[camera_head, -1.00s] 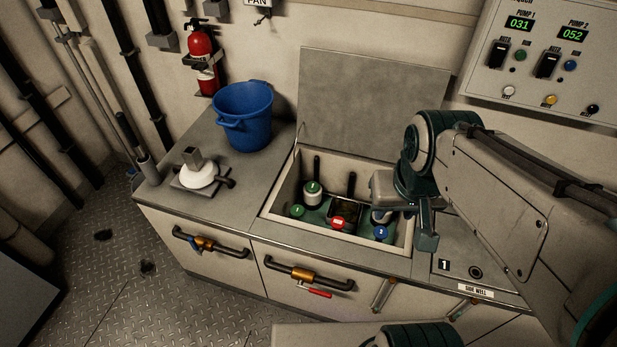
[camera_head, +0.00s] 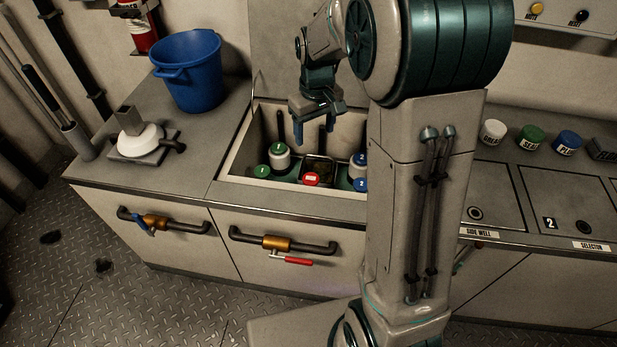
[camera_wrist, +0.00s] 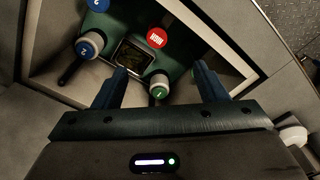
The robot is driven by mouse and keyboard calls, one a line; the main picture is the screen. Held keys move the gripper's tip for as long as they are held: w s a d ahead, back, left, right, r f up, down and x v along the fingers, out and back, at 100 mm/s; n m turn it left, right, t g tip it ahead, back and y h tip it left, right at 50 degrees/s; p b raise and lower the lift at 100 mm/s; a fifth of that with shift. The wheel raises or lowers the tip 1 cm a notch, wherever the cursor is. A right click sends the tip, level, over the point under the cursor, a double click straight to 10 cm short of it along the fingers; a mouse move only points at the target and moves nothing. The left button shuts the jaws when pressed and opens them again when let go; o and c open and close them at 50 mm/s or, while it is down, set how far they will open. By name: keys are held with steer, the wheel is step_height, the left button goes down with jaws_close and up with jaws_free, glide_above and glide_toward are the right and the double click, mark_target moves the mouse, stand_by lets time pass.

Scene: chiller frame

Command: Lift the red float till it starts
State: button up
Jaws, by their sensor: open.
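The red float (camera_head: 311,179) is a small red disc with a white label, low in the open well (camera_head: 234,172) near its front wall. In the wrist view the red float (camera_wrist: 157,38) lies beyond the fingertips, clear of them. My gripper (camera_head: 311,122) is open and empty above the back part of the well. In the wrist view my gripper (camera_wrist: 162,75) has its fingers spread, with a green-topped white cylinder (camera_wrist: 158,88) showing between them. A dark grated opening (camera_wrist: 132,52) is beside the red float.
A green disc (camera_head: 262,171) and a blue disc (camera_head: 361,185) flank the red one. A blue-topped cylinder (camera_head: 359,164) stands at the well's right, partly behind my arm. A blue bucket (camera_head: 190,75) stands left of the well. The raised lid (camera_head: 268,45) is behind.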

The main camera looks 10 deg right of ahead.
steer(key=b, duration=0.2)
glide_toward(311, 178)
steer(key=shift+n, duration=0.4)
step_height(311, 178, down, 8)
steer(key=b, duration=0.3)
steer(key=shift+w, duration=0.15)
